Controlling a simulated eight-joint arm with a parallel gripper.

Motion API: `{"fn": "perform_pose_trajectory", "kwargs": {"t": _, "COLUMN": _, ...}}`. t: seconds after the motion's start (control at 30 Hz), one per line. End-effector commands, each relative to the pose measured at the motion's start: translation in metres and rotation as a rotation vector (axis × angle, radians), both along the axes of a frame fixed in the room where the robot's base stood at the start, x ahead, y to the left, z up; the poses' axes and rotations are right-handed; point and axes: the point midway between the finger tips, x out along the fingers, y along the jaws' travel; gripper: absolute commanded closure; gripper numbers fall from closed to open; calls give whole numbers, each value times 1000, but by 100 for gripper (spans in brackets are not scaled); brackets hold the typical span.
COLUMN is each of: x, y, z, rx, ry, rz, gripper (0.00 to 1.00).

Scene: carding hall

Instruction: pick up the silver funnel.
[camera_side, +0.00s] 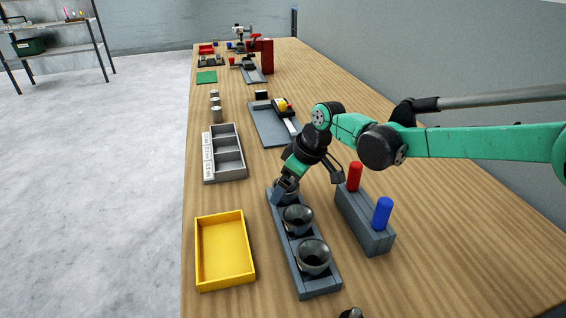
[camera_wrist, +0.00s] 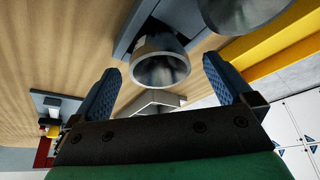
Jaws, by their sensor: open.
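Several grey, silver-looking funnels stand in a row in a long dark slate rack (camera_side: 316,288). The near funnel (camera_side: 313,257) and the middle funnel (camera_side: 298,219) show clearly. The far funnel (camera_side: 289,197) is partly hidden by my gripper (camera_side: 281,191), which points down at the far end of the rack. In the wrist view, one funnel (camera_wrist: 160,68) shows its round mouth between the blue, ridged fingers of my gripper (camera_wrist: 163,84), with gaps on both sides. My gripper is open and holds nothing. A second funnel (camera_wrist: 240,8) is cut off at the top edge.
A slate block (camera_side: 367,228) with a red peg (camera_side: 355,176) and a blue peg (camera_side: 382,213) stands right of the rack. An empty yellow tray (camera_side: 225,253) lies to its left. A grey compartment tray (camera_side: 224,166) and a blue-grey board (camera_side: 268,125) lie beyond.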

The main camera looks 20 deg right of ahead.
Motion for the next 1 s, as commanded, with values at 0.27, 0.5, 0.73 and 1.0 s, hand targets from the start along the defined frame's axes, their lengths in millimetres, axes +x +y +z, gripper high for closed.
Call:
{"fn": "perform_pose_trajectory", "kwargs": {"t": 0.27, "x": 5, "y": 5, "z": -19, "rx": 0, "ry": 0, "rz": -1, "gripper": 0}}
{"fn": "perform_pose_trajectory", "kwargs": {"t": 0.5, "x": 5, "y": 5, "z": -19, "rx": 0, "ry": 0, "rz": -1, "gripper": 3}}
{"fn": "perform_pose_trajectory", "kwargs": {"t": 0.73, "x": 5, "y": 5, "z": -19, "rx": 0, "ry": 0, "rz": -1, "gripper": 68}}
{"fn": "perform_pose_trajectory", "kwargs": {"t": 1.0, "x": 5, "y": 5, "z": -19, "rx": 1, "ry": -1, "rz": -2, "gripper": 100}}
